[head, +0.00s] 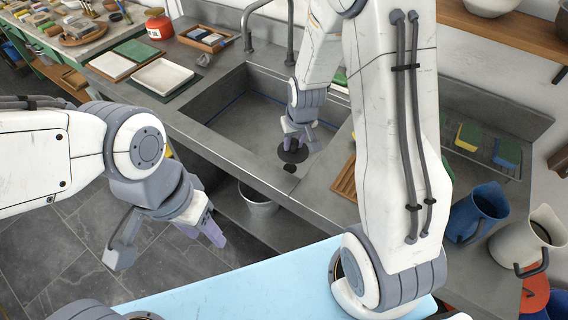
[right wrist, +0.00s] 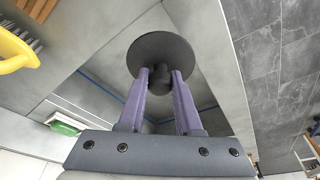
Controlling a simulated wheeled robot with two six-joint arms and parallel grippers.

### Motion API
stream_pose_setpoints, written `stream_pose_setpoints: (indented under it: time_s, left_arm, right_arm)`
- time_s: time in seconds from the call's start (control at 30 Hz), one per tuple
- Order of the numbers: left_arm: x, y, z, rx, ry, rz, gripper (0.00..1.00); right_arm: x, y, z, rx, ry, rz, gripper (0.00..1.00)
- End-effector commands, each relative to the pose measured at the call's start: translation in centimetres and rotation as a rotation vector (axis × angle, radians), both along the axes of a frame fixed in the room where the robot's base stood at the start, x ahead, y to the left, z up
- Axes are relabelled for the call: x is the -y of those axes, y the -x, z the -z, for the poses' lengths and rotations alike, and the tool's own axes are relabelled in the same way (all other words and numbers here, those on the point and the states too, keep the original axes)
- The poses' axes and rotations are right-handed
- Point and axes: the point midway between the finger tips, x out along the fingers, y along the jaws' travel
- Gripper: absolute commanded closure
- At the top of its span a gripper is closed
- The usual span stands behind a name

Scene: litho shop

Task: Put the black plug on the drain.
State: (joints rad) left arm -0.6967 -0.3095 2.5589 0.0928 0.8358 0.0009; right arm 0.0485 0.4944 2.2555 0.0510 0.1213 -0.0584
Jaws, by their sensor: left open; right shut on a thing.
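The black plug (head: 293,152) is a flat dark disc with a knob. My right gripper (head: 298,138) reaches into the sink (head: 232,128) and is shut on the knob, with the disc beyond the fingertips. The right wrist view shows the plug (right wrist: 160,50) between the purple fingers (right wrist: 160,88). A small dark spot (head: 290,168) shows just in front of the plug in the head view; I cannot tell whether it is the drain or a shadow. The plug appears apart from it. My left gripper (head: 168,245) is open and empty, outside the sink, over the floor.
A tap (head: 248,28) stands behind the sink. White trays (head: 165,76) lie on the counter at left. A wooden rack (head: 344,180), blue jug (head: 478,212) and white jug (head: 528,240) are at right. A metal bucket (head: 258,200) stands below the counter.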

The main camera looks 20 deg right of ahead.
Motion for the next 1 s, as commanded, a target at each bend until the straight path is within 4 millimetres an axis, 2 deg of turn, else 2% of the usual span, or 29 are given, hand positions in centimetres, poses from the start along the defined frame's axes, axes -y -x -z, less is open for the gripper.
stream_pose_setpoints:
  time_s: [0.03,0.2,0.33,0.37,0.5,0.63,0.8,1.0]
  left_arm:
    - [0.0,0.0,2.7,-0.001,-0.001,0.000,0.50]
    - [0.0,0.1,8.2,-0.002,-0.001,0.001,0.50]
    - [0.0,0.1,11.9,-0.001,-0.001,0.001,0.50]
    - [0.0,0.1,12.7,-0.001,-0.001,0.002,0.50]
    - [0.0,0.1,16.1,-0.001,-0.001,0.002,0.50]
    - [0.0,0.1,18.4,-0.001,-0.001,0.002,0.50]
    - [0.0,0.1,19.6,-0.001,-0.001,0.002,0.50]
    - [0.0,0.1,19.7,-0.001,-0.001,0.001,0.50]
  right_arm:
    - [0.3,-1.8,1.7,0.009,0.001,0.010,1.00]
    - [1.1,-7.5,2.7,0.011,0.002,0.048,1.00]
    - [1.8,-10.6,2.9,0.008,0.004,0.079,1.00]
    - [1.9,-11.0,3.4,0.006,0.005,0.084,1.00]
    - [2.2,-11.6,7.8,-0.005,0.005,0.094,1.00]
    - [2.2,-11.7,11.8,-0.003,0.005,0.096,1.00]
    - [2.3,-11.6,14.5,-0.001,0.004,0.097,1.00]
    - [2.4,-11.5,17.9,-0.005,0.004,0.099,1.00]
